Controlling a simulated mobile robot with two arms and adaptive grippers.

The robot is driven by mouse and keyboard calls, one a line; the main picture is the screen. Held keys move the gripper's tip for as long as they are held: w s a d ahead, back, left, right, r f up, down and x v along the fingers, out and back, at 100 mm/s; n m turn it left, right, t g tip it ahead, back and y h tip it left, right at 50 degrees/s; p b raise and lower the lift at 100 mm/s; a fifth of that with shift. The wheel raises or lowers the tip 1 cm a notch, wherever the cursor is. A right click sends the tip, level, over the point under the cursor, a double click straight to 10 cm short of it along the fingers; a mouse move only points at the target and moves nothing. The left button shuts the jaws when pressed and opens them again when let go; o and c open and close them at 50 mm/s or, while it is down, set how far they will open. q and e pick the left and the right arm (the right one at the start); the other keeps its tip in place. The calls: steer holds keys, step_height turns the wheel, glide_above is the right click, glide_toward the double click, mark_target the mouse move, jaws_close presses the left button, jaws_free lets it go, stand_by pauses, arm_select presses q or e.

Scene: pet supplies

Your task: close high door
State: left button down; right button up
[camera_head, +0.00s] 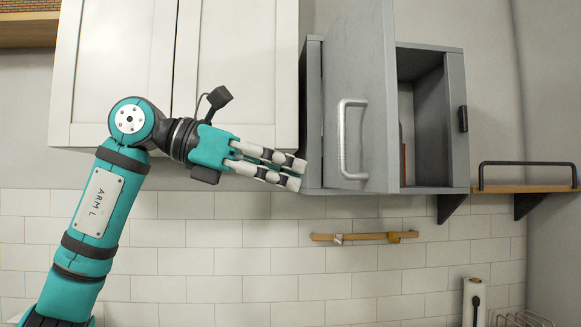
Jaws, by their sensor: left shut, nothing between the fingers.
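A grey wall cabinet (457,125) hangs high on the right of the head view. Its grey door (355,80) stands open and swings out toward me, with a silver bar handle (343,140) on its face. Part of the cabinet's inside shows to the right of the door; the rest is hidden behind it. My left gripper (300,173) is shut and empty. In the picture its fingertips point right and lie just left of the door's lower part, by the cabinet's lower left edge; I cannot tell whether they touch it. My right gripper is not in view.
White cabinet doors (225,60) stand behind my left arm. A wooden rail (362,237) with small hooks is on the tiled wall below. A wooden shelf (525,189) with a black rail is at right. A paper roll (474,300) stands at lower right.

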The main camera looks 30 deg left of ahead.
mark_target(376, 192)
arm_select(q)
steer(key=x, duration=0.3)
steer(key=p+x, duration=0.1)
steer(key=x, duration=0.2)
steer(key=r+p+x, duration=0.1)
steer(key=x, duration=0.3)
steer(key=shift+w+d, duration=0.1)
steer(key=shift+d, duration=0.2)
steer(key=shift+w+d, duration=0.15)
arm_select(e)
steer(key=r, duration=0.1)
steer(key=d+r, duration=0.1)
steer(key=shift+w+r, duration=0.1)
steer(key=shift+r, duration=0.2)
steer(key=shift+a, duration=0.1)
